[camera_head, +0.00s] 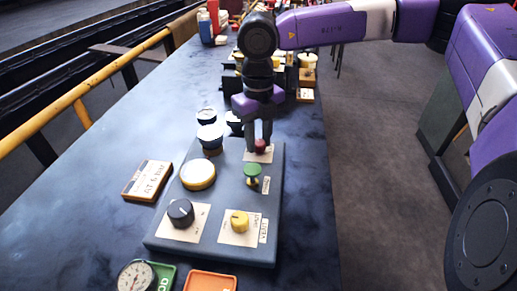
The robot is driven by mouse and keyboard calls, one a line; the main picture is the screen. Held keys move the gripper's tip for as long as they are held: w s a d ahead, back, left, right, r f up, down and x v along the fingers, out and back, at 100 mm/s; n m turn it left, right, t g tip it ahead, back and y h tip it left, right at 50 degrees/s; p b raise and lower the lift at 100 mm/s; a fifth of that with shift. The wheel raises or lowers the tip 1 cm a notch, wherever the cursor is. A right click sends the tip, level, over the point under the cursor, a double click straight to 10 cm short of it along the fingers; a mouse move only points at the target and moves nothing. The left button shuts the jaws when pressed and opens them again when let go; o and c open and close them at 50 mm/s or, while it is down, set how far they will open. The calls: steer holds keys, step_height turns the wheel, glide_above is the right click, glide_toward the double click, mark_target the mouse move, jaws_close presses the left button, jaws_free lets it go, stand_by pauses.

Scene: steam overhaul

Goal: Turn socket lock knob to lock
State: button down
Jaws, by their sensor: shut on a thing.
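A grey control panel (215,228) lies on the dark bench. My gripper (260,143) points down over its far right corner, shut on a small red knob (261,147) on a pale label plate (257,155). Just nearer are a green knob (253,170) and its small label. A black knob (180,212) and a yellow knob (239,221) sit on pale plates along the panel's near side. Label writing is too small to read surely, so I cannot tell which is the socket lock knob. The fingers partly hide the red knob.
A round white-topped part (198,174) with a yellow rim sits at the panel's left, and several dark-rimmed round parts stand beyond. A wooden sign block (147,180) lies left. A dial gauge (136,277) and an orange tray (211,281) are at the near edge.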

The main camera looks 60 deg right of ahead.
steer(key=m+b, duration=0.3)
steer(key=shift+f, duration=0.25)
steer(key=shift+r+m+b, duration=0.15)
steer(key=shift+m+b, duration=1.15)
steer(key=shift+m, duration=0.2)
steer(key=shift+r, duration=0.1)
steer(key=c, duration=1.1)
jaws_free()
steer(key=shift+o, duration=0.2)
steer(key=shift+r, duration=0.1)
